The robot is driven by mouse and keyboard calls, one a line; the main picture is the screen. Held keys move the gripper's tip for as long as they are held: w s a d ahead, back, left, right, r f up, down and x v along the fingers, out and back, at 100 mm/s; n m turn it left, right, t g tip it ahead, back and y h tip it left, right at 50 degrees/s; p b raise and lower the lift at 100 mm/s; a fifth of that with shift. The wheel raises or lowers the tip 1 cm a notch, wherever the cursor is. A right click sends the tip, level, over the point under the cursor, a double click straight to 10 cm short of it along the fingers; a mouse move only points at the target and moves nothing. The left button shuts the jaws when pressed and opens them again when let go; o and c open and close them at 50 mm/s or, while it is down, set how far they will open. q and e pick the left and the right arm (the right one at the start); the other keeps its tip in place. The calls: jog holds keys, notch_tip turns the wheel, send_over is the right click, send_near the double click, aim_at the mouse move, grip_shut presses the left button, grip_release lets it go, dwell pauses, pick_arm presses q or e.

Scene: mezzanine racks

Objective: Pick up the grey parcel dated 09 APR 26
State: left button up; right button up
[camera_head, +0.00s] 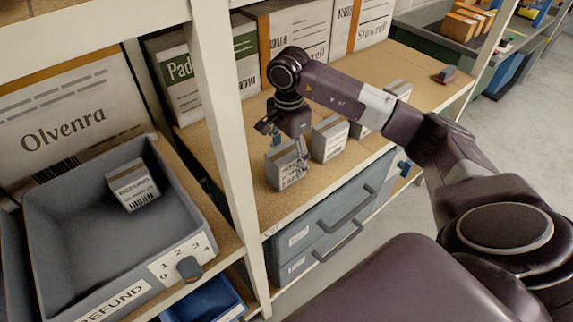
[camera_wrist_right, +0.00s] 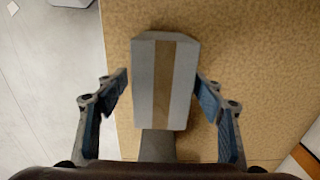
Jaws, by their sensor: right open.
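Several small grey parcels with printed white labels stand on the wooden shelf; the dates are too small to read. The nearest grey parcel (camera_head: 286,172) stands upright at the shelf's front left. My right gripper (camera_head: 286,140) is open, pointing down over it, with one finger on each side. In the right wrist view this parcel's top (camera_wrist_right: 163,80), with a brown tape strip, lies between the open fingertips (camera_wrist_right: 161,88), with a gap visible at the left. Other grey parcels (camera_head: 329,140) stand to its right, partly behind my arm. My left gripper is not in view.
A grey bin (camera_head: 75,250) marked REFUND, holding another grey parcel (camera_head: 133,186), is at left. A white rack post (camera_head: 222,120) stands between bin and parcels. Large boxes (camera_head: 298,38) line the shelf's back. Blue drawers (camera_head: 325,225) sit below the shelf (camera_head: 425,68).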

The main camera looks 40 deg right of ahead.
jog(key=f, duration=0.2)
jog(key=f+p, duration=0.1)
jog(key=shift+a+f, duration=0.35)
jog(key=shift+w+f, duration=0.1)
jog(key=shift+f, duration=0.4)
jog(key=c, duration=1.5)
